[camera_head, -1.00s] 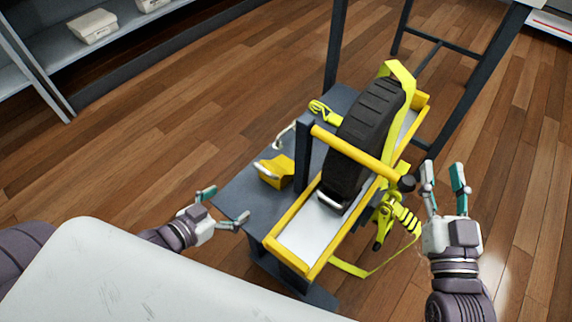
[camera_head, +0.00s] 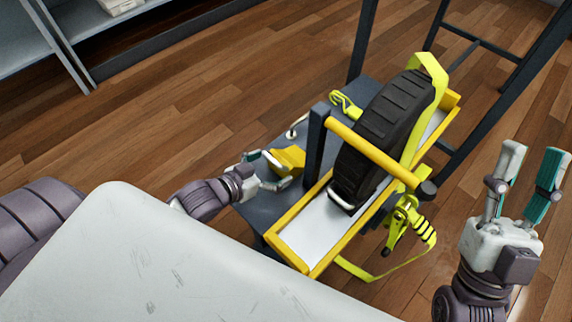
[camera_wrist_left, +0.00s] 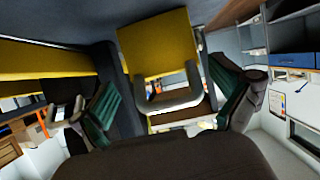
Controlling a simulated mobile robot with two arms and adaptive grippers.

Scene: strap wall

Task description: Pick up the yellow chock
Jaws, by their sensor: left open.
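The yellow chock (camera_head: 289,158) sits on the dark grey bench top (camera_head: 262,207), left of the dark post. In the left wrist view the chock (camera_wrist_left: 160,50) is straight ahead, with its grey handle (camera_wrist_left: 170,97) facing me between the fingers. My left gripper (camera_head: 270,170) is open at the chock's near left side, and its fingers stand on either side of the handle. I cannot tell whether they touch it. My right gripper (camera_head: 527,170) is open and empty, raised at the right, away from the chock.
A black tyre (camera_head: 385,135) stands in a yellow-edged tray (camera_head: 322,233) with a yellow bar (camera_head: 375,153) across it. A dark post (camera_head: 315,145) rises close right of the chock. A yellow-green strap (camera_head: 408,215) hangs at the tray's right. A white surface (camera_head: 150,260) fills the lower left.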

